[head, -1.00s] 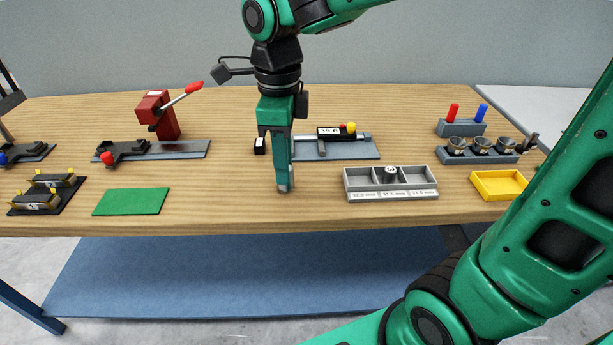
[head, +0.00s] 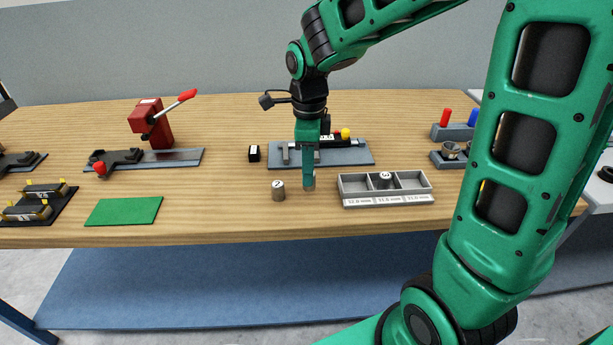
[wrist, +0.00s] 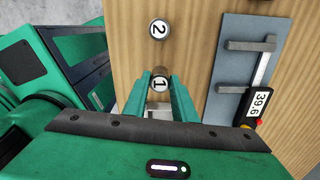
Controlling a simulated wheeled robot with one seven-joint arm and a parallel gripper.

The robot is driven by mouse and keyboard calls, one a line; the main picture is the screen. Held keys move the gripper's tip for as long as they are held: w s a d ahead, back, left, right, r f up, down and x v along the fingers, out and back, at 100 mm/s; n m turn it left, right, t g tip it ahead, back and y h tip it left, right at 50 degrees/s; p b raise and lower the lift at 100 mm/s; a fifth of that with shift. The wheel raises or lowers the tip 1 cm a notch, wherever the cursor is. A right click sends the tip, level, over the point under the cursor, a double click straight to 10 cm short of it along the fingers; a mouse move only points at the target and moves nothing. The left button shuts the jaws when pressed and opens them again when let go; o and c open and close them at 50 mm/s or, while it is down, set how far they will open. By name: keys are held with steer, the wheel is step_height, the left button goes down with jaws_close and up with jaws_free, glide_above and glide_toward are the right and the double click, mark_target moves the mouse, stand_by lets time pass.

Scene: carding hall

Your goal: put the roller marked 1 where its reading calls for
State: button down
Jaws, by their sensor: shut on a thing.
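The roller marked 1 (wrist: 160,84) is a small metal cylinder, upright between the fingers of my gripper (wrist: 160,90) in the wrist view. My gripper is shut on it; in the head view my gripper (head: 309,184) is low over the table, left of the tray. I cannot tell whether the roller touches the table. The roller marked 2 (head: 278,190) stands on the table just left of my gripper. The grey tray (head: 350,188) has three compartments with size labels too small to read surely. A roller (head: 385,178) stands in its middle compartment. The caliper display (wrist: 259,104) reads 39.6.
The caliper lies on a grey plate (head: 285,158) behind my gripper, with a small black block (head: 254,153) left of it. A green mat (head: 124,211) and red lever press (head: 155,125) are to the left. My arm hides part of the right side.

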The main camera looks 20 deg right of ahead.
steer(key=shift+s+f, duration=0.1)
steer(key=shift+f, duration=1.2)
steer(key=c, duration=1.5)
jaws_free()
steer(key=shift+f, duration=0.1)
steer(key=shift+o, duration=0.2)
step_height(320, 180, up, 12)
steer(key=s+d+f+n, duration=0.3)
steer(key=s+d+n, duration=0.5)
steer(key=s, duration=0.3)
steer(key=s+d+f+n, duration=0.3)
steer(key=s+d+n, duration=0.5)
steer(key=s, duration=0.4)
steer(key=shift+s+d+f+n, duration=0.3)
steer(key=shift+d+n, duration=0.1)
steer(key=shift+d, duration=0.4)
